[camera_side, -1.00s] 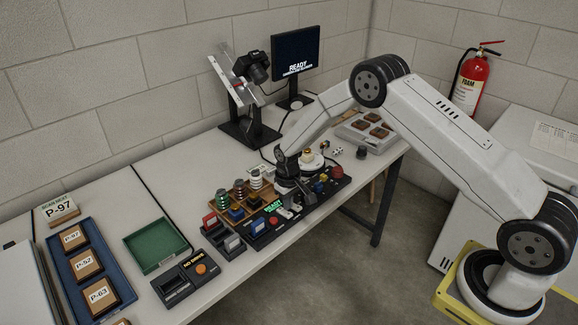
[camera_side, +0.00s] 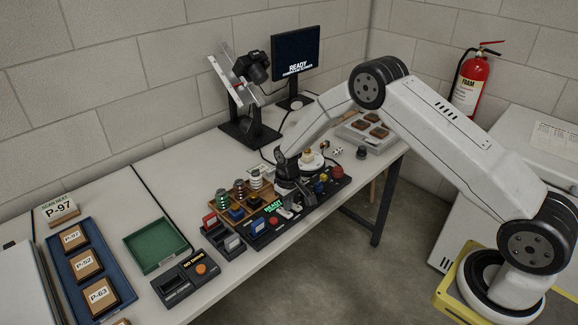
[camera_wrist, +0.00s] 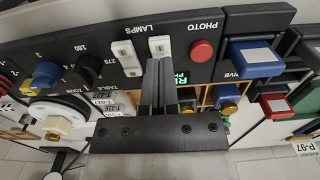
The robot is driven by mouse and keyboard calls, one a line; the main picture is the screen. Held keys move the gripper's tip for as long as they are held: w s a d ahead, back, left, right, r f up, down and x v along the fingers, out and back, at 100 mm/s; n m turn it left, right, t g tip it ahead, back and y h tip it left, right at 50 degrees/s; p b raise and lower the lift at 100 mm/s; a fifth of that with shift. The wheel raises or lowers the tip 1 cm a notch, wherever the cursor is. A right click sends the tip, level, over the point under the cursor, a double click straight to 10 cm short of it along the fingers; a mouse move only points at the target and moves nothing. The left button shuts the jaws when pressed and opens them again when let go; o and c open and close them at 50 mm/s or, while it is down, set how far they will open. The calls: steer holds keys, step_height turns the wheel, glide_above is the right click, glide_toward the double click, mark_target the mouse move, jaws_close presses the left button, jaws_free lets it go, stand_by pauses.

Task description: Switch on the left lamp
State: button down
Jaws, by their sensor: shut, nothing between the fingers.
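The control panel (camera_wrist: 98,42) appears upside down in the wrist view, with two white rocker switches by the word LAMPS. Read upright, the left lamp switch (camera_wrist: 162,46) is the one closer to the red PHOTO button (camera_wrist: 201,51); the other lamp switch (camera_wrist: 125,58) sits beside it. My gripper (camera_wrist: 160,66) is shut and empty, its fingertips over the near end of the left lamp switch and hiding part of it. I cannot tell whether they touch. In the side view my gripper (camera_side: 295,199) is low over the panel, and the switches are small there.
A dial (camera_wrist: 87,70) and a blue knob (camera_wrist: 46,73) are on the panel's other side. A camera stand (camera_side: 250,132) and a monitor (camera_side: 296,52) are behind.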

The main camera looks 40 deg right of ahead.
mark_target(289, 214)
steer(key=shift+f, duration=1.05)
stand_by(0.9)
steer(key=shift+r, duration=3.5)
steer(key=shift+r, duration=0.1)
steer(key=shift+s+r, duration=0.15)
steer(key=shift+s, duration=0.05)
steer(key=s+a+r+t, duration=0.1)
steer(key=s+r, duration=0.6)
steer(key=s, duration=0.5)
steer(key=s+a+r+t, duration=0.1)
steer(key=s+a+r, duration=0.1)
steer(key=s+r, duration=0.5)
steer(key=s, duration=0.5)
steer(key=shift+t, duration=0.3)
